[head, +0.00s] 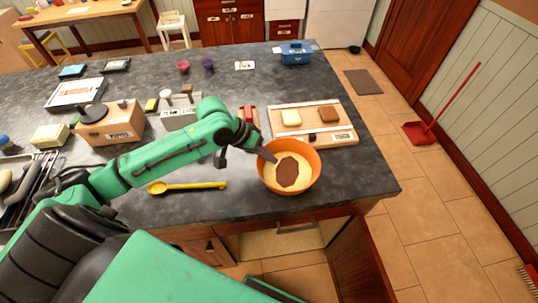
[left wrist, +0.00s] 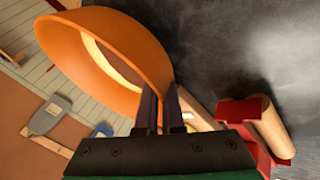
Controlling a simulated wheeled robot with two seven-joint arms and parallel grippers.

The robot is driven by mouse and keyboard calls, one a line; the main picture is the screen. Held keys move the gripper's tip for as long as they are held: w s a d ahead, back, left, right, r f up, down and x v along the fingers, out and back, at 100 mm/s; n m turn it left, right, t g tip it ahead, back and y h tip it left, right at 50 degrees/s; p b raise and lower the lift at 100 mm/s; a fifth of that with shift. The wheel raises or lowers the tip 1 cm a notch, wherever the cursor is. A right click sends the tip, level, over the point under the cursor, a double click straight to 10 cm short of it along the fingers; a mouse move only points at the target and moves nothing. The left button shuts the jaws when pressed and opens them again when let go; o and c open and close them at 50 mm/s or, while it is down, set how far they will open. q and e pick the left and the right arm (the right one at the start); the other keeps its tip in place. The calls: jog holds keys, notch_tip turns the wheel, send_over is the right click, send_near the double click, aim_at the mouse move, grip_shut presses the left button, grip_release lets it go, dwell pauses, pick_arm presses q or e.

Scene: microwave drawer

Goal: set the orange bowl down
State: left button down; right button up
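The orange bowl (head: 312,183) is over the black countertop (head: 240,205) near its front right edge. Cream and brown show inside it. My left gripper (head: 268,154) is at the bowl's left rim. In the left wrist view the two dark fingers (left wrist: 160,112) close around the rim of the bowl (left wrist: 95,48). I cannot tell whether the bowl's base touches the counter; the underside is hidden. My right gripper is not in view.
A wooden board (head: 335,131) with two food pieces lies just behind the bowl. A yellow spoon (head: 187,187) lies to its left. A red object (head: 248,113) is behind my gripper. A drawer (head: 280,240) stands open below the counter edge.

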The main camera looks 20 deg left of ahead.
pick_arm(q)
jog(key=shift+w+a, duration=0.1)
jog(key=shift+w, duration=0.1)
jog(key=c, duration=1)
grip_release()
jog(key=shift+c, duration=0.2)
jog(key=shift+s, duration=0.1)
jog(key=v, duration=1.2)
